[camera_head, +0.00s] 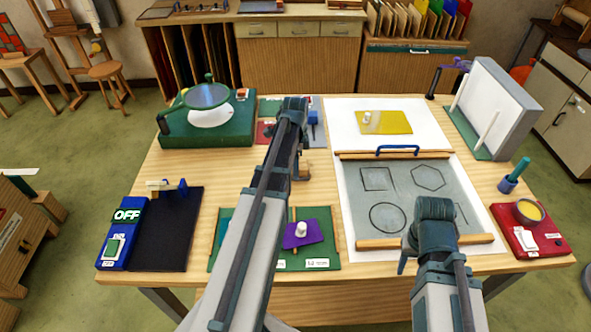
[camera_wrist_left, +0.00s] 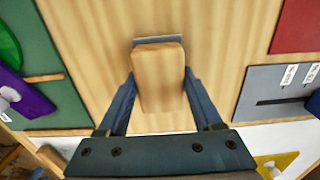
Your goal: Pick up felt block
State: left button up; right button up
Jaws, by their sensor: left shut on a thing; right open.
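The felt block (camera_wrist_left: 159,78) is a tan wooden block with a thin grey layer along its far edge in the left wrist view. My left gripper (camera_wrist_left: 160,85) is shut on it, one finger on each side. In the head view the block (camera_head: 305,165) shows only in part beside my left gripper (camera_head: 299,174), over the middle of the table. I cannot tell whether it touches the table. My right gripper (camera_head: 403,262) is open at the front edge of the grey panel (camera_head: 405,178), partly hidden by its own wrist.
A green board (camera_head: 320,250) with a purple glass piece (camera_head: 300,235) lies at the front. A black mat (camera_head: 168,235) and blue switch box (camera_head: 122,245) are at left. A green machine (camera_head: 170,128) stands back left, a red tray (camera_head: 520,240) at right. Bare wood shows mid-table.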

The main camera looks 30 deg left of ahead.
pick_arm(q)
grip_shut()
jog(key=shift+r+p, duration=0.85)
pick_arm(e)
jog(key=shift+r, duration=0.85)
pick_arm(q)
jog(key=shift+s+d+r+p, duration=0.15)
jog(key=shift+s+r+p, duration=0.1)
jog(key=shift+r+p, duration=0.3)
jog(key=shift+s+d+r+p, duration=0.1)
jog(key=shift+s+r+p, duration=0.1)
jog(key=shift+r+p, duration=0.35)
pick_arm(e)
notch_tip(320, 180, up, 2)
jog(key=shift+r, duration=0.1)
pick_arm(q)
jog(key=s+d, duration=0.2)
jog(key=s, duration=0.2)
jog(key=s+d, duration=0.3)
jog(key=s, duration=0.1)
jog(key=s+d+r+p, duration=0.1)
jog(key=s+d, duration=0.2)
jog(key=s, duration=0.1)
jog(key=shift+s, duration=0.4)
pick_arm(e)
jog(key=shift+r, duration=0.55)
